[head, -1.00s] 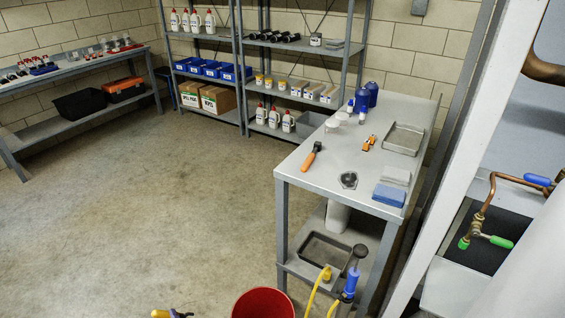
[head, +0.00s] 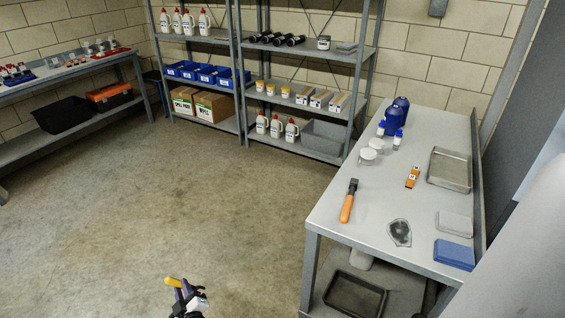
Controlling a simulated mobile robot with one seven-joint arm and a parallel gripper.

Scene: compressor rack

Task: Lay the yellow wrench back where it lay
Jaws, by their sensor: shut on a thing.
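My gripper (head: 186,296) is at the bottom of the head view, over the bare concrete floor. It is shut on the yellow wrench (head: 173,282). Only a short yellow end of the wrench shows, pointing up and left; the jaws and the frame edge hide the rest. The gripper is to the left of the grey workbench (head: 385,222) and apart from it.
On the workbench lie an orange-handled tool (head: 347,207), an orange item (head: 412,177), a metal tray (head: 450,169), a dark-centred round item (head: 399,232) and a blue cloth (head: 454,254). Shelving (head: 242,90) stands behind. The floor (head: 190,200) between is clear.

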